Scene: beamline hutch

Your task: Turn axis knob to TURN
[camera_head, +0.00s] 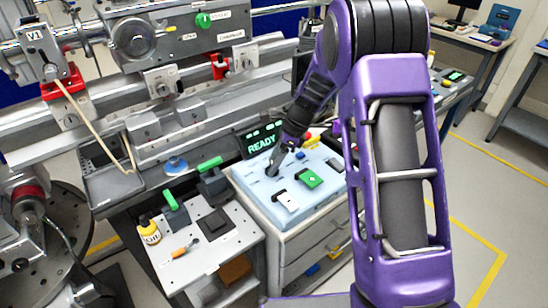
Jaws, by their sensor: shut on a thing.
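A pale blue control panel (252,192) lies on top of a grey drawer cabinet. My purple arm reaches down to it from the upper right. My gripper (273,168) is at the panel's back left part, low over its surface, and is shut on the axis knob. The knob is mostly hidden by the fingers and too small to make out, so its pointing direction and any TURN mark cannot be read.
A screen reading READY (262,144) stands just behind the gripper. A perforated side table (190,262) at the left holds green-handled blocks, a yellow bottle (149,231) and a screwdriver (185,249). Beamline rails run behind. Floor at the right is clear.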

